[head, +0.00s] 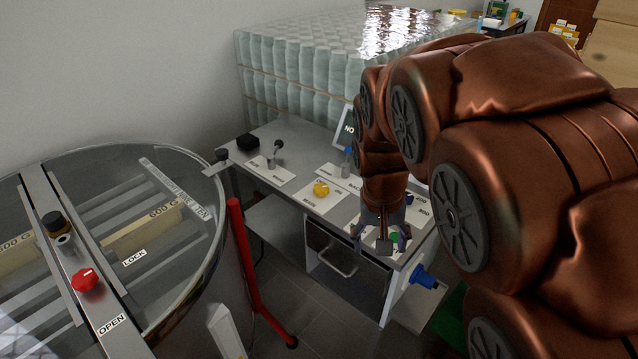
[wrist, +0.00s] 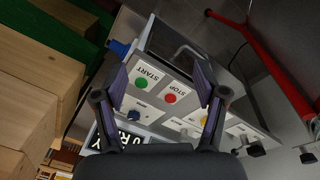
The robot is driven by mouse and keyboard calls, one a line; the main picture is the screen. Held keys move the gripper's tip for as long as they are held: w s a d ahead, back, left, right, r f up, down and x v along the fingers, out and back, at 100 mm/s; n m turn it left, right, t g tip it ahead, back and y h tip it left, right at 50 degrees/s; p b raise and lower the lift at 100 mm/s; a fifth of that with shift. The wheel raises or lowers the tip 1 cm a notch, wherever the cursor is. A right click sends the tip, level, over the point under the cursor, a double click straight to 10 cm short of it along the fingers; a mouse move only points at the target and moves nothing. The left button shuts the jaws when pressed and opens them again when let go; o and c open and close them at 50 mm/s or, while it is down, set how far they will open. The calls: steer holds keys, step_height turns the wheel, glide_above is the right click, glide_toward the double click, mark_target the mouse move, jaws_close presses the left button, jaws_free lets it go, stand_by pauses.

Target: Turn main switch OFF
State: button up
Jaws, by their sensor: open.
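The control bench (head: 262,150) carries several labelled controls; I cannot read which one is the main switch. The wrist view shows a green START button (wrist: 141,83), a red STOP button (wrist: 170,98) and a dark blue knob (wrist: 134,115). The green button (head: 394,238) also shows in the head view, behind my fingers. My arm hides part of the bench top.
A blue fitting (head: 425,277) sticks out of the bench's right side. A drawer with a handle (head: 338,262) is under the top. A round tank (head: 160,165) with a red knob (head: 87,279) stands at left, beside a red post (head: 243,255). Wrapped jars (head: 300,70) stand behind.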

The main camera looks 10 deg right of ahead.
steer(key=w+m+t+p, duration=0.1)
steer(key=w+t, duration=0.1)
steer(key=w, duration=1.5)
steer(key=t+p, duration=0.2)
glide_toward(321, 188)
steer(key=shift+m+h, duration=0.3)
steer(key=shift+a+p+x, duration=0.15)
steer(key=shift+p+x, duration=0.45)
steer(key=shift+x, duration=1.65)
steer(key=shift+a+p+x, duration=0.1)
steer(key=shift+p+x, duration=0.45)
steer(key=shift+x, duration=1.7)
steer(key=shift+w, duration=0.1)
steer(key=shift+c, duration=0.5)
steer(key=c, duration=1)
steer(key=shift+c, duration=0.2)
